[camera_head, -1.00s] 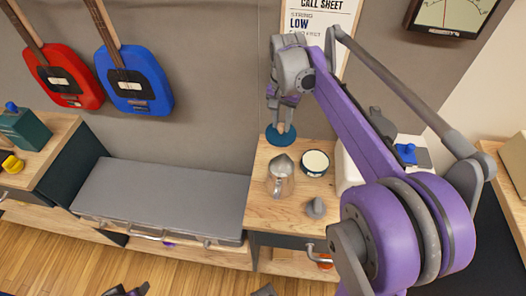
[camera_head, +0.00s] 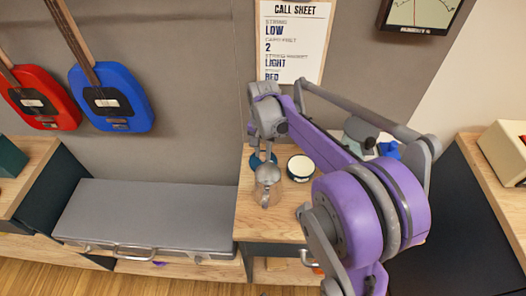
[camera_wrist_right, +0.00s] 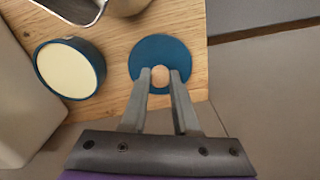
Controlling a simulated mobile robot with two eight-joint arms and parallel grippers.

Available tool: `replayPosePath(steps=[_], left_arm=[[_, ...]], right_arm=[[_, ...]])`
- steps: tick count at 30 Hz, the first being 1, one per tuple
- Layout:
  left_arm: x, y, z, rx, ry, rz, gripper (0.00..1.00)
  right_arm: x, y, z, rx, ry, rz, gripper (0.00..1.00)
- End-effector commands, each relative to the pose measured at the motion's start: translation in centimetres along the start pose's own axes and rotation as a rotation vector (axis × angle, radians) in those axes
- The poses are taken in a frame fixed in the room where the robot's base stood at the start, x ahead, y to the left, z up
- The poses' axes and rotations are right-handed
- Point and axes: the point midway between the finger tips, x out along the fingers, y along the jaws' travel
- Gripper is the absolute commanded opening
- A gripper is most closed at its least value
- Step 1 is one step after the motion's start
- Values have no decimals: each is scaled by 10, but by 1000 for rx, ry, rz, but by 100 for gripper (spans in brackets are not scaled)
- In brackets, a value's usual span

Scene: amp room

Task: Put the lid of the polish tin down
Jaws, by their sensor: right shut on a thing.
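The lid of the polish tin is a blue disc with a round tan knob; it shows in the wrist view (camera_wrist_right: 160,52) and partly behind the gripper in the head view (camera_head: 256,160). My right gripper (camera_wrist_right: 160,77) is shut on the knob. The lid is over the back left part of the wooden top (camera_wrist_right: 118,62), close to its edge. Whether it touches the wood I cannot tell. The open tin (camera_wrist_right: 70,68), blue with pale cream inside, stands beside it, apart from the lid; it also shows in the head view (camera_head: 301,167). My left gripper is not in view.
A metal jug (camera_head: 267,186) stands just in front of the lid. A grey case (camera_head: 150,218) lies on the lower bench to the left. A call sheet (camera_head: 292,40) hangs on the wall behind. Bare wood shows between tin and lid.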

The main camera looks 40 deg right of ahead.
Motion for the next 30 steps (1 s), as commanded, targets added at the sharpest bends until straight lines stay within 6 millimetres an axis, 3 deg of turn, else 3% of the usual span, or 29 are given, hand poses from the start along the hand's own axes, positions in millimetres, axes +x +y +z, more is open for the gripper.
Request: replayPosePath(steps=[5,6,11,23,30], left_arm=[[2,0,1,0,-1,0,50],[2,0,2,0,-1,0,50],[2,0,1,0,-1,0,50],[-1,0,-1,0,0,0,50],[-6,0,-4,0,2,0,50]], right_arm=[[3,0,0,0,0,0,0],[4,0,0,0,0,0,30],[3,0,0,0,0,0,58],[-6,0,0,0,0,0,58],[-52,0,0,1,0,0,58]])
